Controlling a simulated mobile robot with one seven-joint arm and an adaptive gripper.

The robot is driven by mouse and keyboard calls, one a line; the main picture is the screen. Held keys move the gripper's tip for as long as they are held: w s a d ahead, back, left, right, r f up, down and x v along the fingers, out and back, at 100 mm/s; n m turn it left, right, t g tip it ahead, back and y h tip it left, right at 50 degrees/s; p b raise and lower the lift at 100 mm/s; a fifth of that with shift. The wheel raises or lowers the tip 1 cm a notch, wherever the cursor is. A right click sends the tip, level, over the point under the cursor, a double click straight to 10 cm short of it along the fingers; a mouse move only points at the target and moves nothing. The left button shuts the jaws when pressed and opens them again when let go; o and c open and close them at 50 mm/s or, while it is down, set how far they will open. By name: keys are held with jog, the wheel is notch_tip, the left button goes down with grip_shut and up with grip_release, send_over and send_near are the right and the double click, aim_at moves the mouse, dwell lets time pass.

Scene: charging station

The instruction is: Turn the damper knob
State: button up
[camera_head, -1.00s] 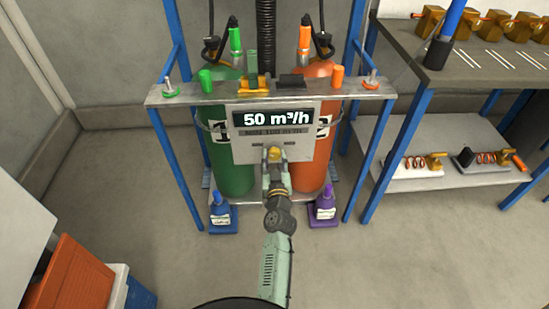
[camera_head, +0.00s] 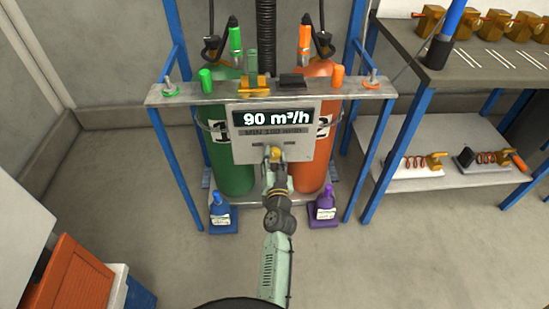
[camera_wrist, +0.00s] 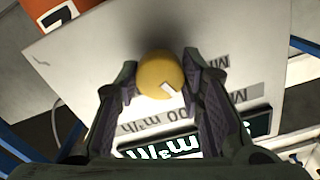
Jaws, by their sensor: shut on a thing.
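The damper knob (camera_head: 275,153) is a round yellow knob low on the grey panel (camera_head: 240,152) of the charging station. In the wrist view the knob (camera_wrist: 161,77) carries a white pointer mark, at its lower right in the picture. My gripper (camera_head: 275,165) is shut on the knob, one finger on each side; the fingers also show in the wrist view (camera_wrist: 160,84). The display (camera_head: 271,117) above the knob reads 90 m³/h. A grey label (camera_head: 272,132) below the display appears to read MIN 100 m³/h.
A green cylinder (camera_head: 230,177) and an orange cylinder (camera_head: 308,177) stand behind the panel in a blue frame. A workbench (camera_head: 410,48) is at right, an orange crate (camera_head: 75,280) at lower left.

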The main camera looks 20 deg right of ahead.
jog(key=m, duration=0.4)
jog(key=shift+r+m, duration=0.1)
jog(key=shift+m, duration=0.2)
dwell(0.3)
jog(key=o, duration=1.2)
jog(key=shift+c, duration=0.2)
jog(key=v, duration=0.7)
jog(key=shift+s, duration=0.2)
jog(key=shift+a, duration=0.1)
